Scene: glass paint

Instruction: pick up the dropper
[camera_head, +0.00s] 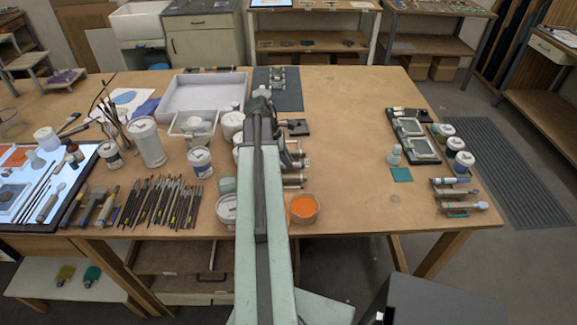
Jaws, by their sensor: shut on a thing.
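My arm reaches away from me over the middle of the table, and my gripper (262,102) is at its far end, near the front of a dark grey mat. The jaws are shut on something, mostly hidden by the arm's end. A small pale thing (264,90) shows just past the tip. It may be the dropper, but it is too small to tell. I cannot make out a dropper for certain anywhere else, and my arm hides part of the table's middle.
A white tray (172,107) and several jars stand left of my arm. Many brushes (165,203) lie at the front left. A bowl of orange paint (303,207) is right of my arm. Frames and jars line the right edge. The table's centre right (345,110) is clear.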

